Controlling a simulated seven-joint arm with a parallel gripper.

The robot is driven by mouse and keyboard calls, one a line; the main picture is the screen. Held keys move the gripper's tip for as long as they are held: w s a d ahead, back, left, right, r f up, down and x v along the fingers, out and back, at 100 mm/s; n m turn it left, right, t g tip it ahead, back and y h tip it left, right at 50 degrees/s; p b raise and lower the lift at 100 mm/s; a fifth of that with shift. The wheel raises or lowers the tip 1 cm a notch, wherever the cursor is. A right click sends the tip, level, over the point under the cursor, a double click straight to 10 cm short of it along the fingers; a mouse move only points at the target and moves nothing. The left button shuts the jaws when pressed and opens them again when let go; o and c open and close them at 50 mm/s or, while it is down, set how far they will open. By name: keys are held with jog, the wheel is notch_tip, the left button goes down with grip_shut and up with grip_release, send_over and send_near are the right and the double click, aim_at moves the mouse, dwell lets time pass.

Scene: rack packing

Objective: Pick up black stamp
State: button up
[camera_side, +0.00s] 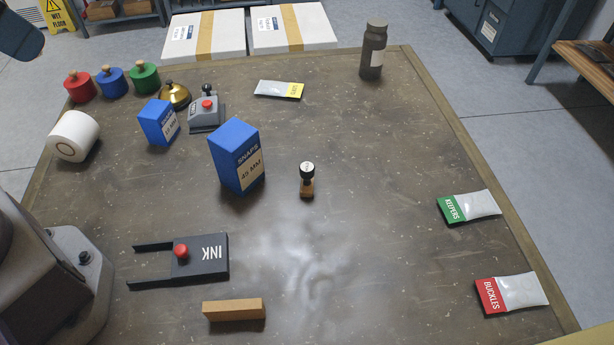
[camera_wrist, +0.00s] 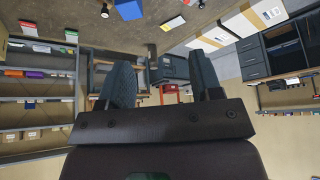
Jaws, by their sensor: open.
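The fingers are well away from the stamp.
A blue SNAPS box (camera_side: 237,157) stands just left of the stamp. The INK tray (camera_side: 213,258) and a wooden block (camera_side: 234,309) lie nearer the front. KEEPERS (camera_side: 468,207) and BUCKLES (camera_side: 511,293) packets lie at right. A dark bottle (camera_side: 373,52) stands at the back.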

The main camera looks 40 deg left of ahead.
jog(key=w+d+f+m+t+y, duration=0.1)
jog(key=w+d+f+m+y, duration=0.3)
jog(key=d+f+m, duration=0.3)
jog(key=w+d+f+m+t+y, duration=0.2)
jog(key=w+d+f+m+y, duration=0.2)
jog(key=w+d+f+m, duration=0.3)
jog(key=w+d+f+m+t+y, duration=0.1)
jog(key=w+d+f+m+y, duration=0.3)
jog(key=f+m, duration=0.6)
jog(key=shift+w+d+f+m+t, duration=0.2)
jog(key=shift+w+d+f, duration=0.4)
jog(key=shift+d+f, duration=0.35)
jog(key=shift+w+d+f+m+t, duration=0.2)
jog(key=shift+w+d+f, duration=0.4)
jog(key=shift+d+f, duration=0.35)
notch_tip(320, 180, up, 3)
jog(key=w+d+m+t, duration=0.2)
jog(key=w+d+t, duration=0.1)
send_near(306, 164)
jog(key=w+a, duration=0.1)
jog(key=w+a+f, duration=0.1)
jog(key=shift+w+a+f, duration=0.15)
jog(key=shift+w+a, duration=0.05)
jog(key=shift+w, duration=0.15)
jog(key=shift+x, duration=3.8)
jog(key=shift+d, duration=0.1)
jog(key=c, duration=1)
